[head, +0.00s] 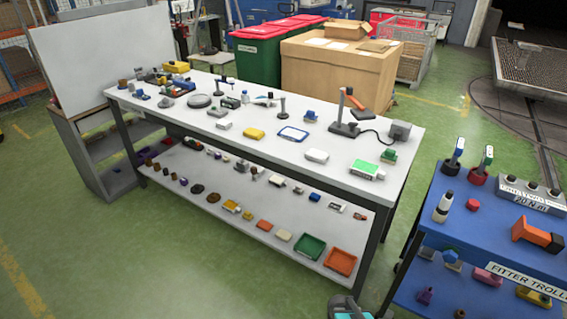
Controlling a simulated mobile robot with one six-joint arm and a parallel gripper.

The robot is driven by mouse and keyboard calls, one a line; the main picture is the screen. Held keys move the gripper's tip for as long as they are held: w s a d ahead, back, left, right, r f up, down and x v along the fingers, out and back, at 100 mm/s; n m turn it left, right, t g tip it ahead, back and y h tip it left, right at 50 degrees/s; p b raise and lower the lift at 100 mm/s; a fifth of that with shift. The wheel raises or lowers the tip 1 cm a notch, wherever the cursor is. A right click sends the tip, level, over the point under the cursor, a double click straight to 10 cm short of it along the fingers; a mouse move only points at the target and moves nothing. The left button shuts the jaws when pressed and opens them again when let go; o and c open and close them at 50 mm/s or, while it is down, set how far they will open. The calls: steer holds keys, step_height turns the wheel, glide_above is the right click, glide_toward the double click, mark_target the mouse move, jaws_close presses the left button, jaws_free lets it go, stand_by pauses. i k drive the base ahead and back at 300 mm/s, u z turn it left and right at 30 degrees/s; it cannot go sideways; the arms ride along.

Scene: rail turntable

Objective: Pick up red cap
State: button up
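A small red piece (473,204), which looks like a red cap, sits on the blue top of the fitter trolley at the right, beside a white and black bottle-like item (443,207). It is too small to make out in detail. A grey and teal part of my arm, seemingly my gripper (348,308), just enters at the bottom edge, left of the trolley. Its fingers are cut off by the frame. It is well apart from the red piece.
The blue trolley (425,242) also carries two upright tools in holders (480,165), a labelled grey block (532,196) and an orange-black tool (537,235). A long white workbench (225,155) with many small items stands left. Green floor lies between them.

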mark_target(472, 204)
steer(key=u, duration=0.9)
steer(key=k, duration=0.15)
steer(key=z, duration=3)
steer(key=i, duration=0.6)
steer(key=z, duration=0.1)
steer(key=k, duration=0.1)
steer(key=z, duration=0.1)
